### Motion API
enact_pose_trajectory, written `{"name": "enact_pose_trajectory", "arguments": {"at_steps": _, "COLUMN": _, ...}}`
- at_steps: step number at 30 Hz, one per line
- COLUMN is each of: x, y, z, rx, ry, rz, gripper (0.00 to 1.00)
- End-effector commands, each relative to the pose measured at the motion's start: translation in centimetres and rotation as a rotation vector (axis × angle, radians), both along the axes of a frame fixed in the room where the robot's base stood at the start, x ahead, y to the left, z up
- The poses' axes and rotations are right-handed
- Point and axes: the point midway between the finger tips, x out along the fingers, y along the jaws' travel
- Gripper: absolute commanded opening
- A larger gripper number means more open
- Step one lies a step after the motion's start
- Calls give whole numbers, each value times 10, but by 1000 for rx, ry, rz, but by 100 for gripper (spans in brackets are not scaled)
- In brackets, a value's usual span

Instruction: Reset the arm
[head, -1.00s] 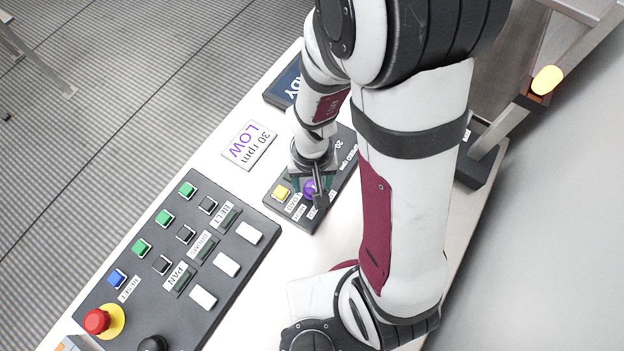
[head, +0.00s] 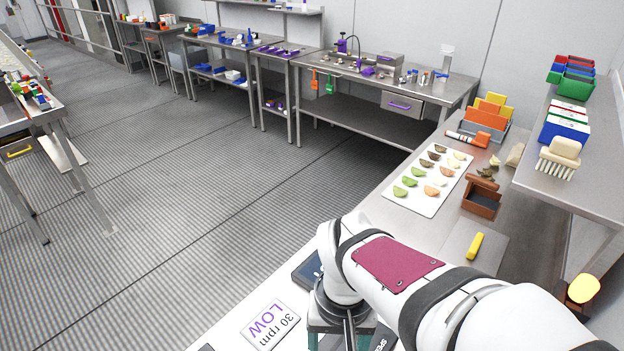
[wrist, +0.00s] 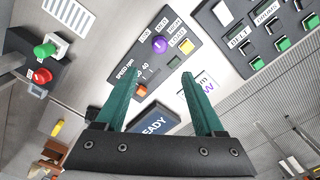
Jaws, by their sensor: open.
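My gripper (wrist: 155,100) is open and empty in the wrist view, its two green fingers apart above the speed panel. The dark speed panel (wrist: 187,25) carries a purple knob (wrist: 160,44), a yellow button and an orange lit switch (wrist: 141,90). A dark display reading "READY" (wrist: 158,124) shows between the fingers. In the head view my arm crosses the lower right, and only part of the gripper (head: 335,335) shows at the bottom edge. The speed panel is mostly hidden there.
A card reading "30 rpm LOW" (head: 270,326) lies on the white table. A button panel (wrist: 262,35) and a box with green and red buttons (wrist: 41,76) flank the speed panel. A white tray (head: 425,207) of coloured pieces and a yellow block (head: 475,246) lie beyond my arm.

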Motion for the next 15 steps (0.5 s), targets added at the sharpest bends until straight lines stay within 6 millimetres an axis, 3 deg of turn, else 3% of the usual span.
{"name": "enact_pose_trajectory", "arguments": {"at_steps": 11, "x": -6, "y": -2, "z": 7, "rx": 5, "ry": 2, "rz": -17, "gripper": 70}}
{"name": "enact_pose_trajectory", "arguments": {"at_steps": 15, "x": -65, "y": -8, "z": 19, "rx": 81, "ry": 20, "rz": -197, "gripper": 70}}
